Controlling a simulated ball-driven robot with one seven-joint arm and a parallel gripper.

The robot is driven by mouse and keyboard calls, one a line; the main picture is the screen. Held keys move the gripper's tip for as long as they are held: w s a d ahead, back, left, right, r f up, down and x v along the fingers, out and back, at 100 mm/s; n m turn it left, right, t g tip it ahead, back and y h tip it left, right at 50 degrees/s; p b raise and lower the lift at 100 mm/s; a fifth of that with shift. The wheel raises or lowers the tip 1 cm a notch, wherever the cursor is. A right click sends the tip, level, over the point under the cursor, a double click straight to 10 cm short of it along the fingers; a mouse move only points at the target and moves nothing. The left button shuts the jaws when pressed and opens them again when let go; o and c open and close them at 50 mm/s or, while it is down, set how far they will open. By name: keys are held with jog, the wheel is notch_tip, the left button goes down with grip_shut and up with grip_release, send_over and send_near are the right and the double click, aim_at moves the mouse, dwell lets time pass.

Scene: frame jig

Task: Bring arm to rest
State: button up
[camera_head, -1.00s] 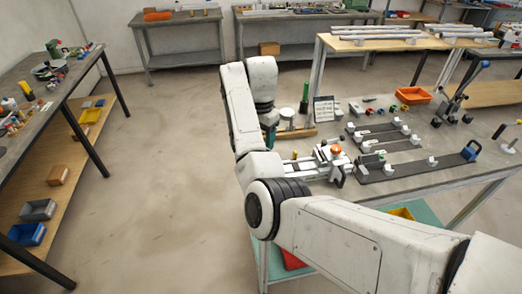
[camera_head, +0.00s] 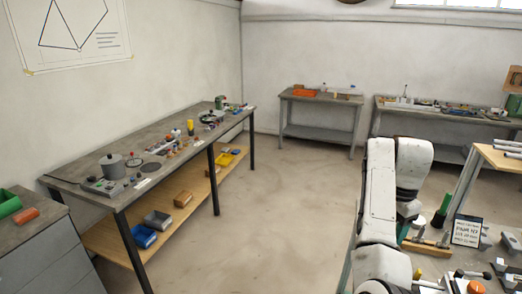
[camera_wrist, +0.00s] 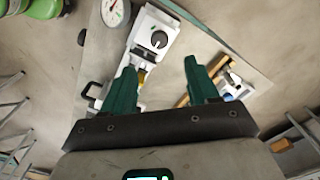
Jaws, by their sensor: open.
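My arm (camera_head: 378,205) shows at the right of the head view, folded upright beside the jig table. In the wrist view my gripper (camera_wrist: 160,66) has two dark green fingers spread wide apart with nothing between them. It hangs over the table top, with a white fixture with a black knob (camera_wrist: 155,40) beyond the fingers. A wooden strip (camera_wrist: 213,68) lies beyond the right finger, apart from it as far as I can tell. In the head view the fingers are mostly hidden behind my arm.
A long workbench (camera_head: 78,171) with small parts and a lower shelf stands at the left. A grey cabinet (camera_head: 40,258) is at the near left. Another bench (camera_head: 320,133) stands at the back. A sign (camera_head: 467,230) stands on the jig table. The floor between is clear.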

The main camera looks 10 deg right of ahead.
jog(key=s+f, duration=0.1)
jog(key=f, duration=0.1)
jog(key=s+f+n, duration=0.1)
jog(key=f, duration=0.1)
jog(key=s+f+n+h, duration=0.1)
jog(key=f, duration=0.1)
jog(key=shift+s+f+t, duration=0.1)
jog(key=shift+s+t, duration=0.2)
jog(key=shift+s, duration=0.05)
jog(key=s+a+f+n, duration=0.1)
jog(key=s+f, duration=0.1)
jog(key=s+a+f+n+t+h, duration=0.1)
jog(key=s+n, duration=0.1)
jog(key=s+a+f+n, duration=0.1)
jog(key=f, duration=0.1)
jog(key=shift+s+a+f+n, duration=0.25)
jog(key=shift+s+f+n, duration=0.1)
jog(key=shift+s+n, duration=0.05)
jog(key=s+a+f+n+t+y, duration=0.25)
jog(key=s+a+n, duration=0.75)
jog(key=s+a, duration=0.5)
jog(key=s+d+f+g+b, duration=0.1)
jog(key=s+f+g+b, duration=0.2)
jog(key=s+f, duration=0.7)
jog(key=shift+s+m+h+b, duration=0.35)
jog(key=shift+s+m+b, duration=0.05)
jog(key=shift+s+b, duration=0.1)
jog(key=shift+w+f, duration=0.1)
jog(key=shift+c, duration=0.2)
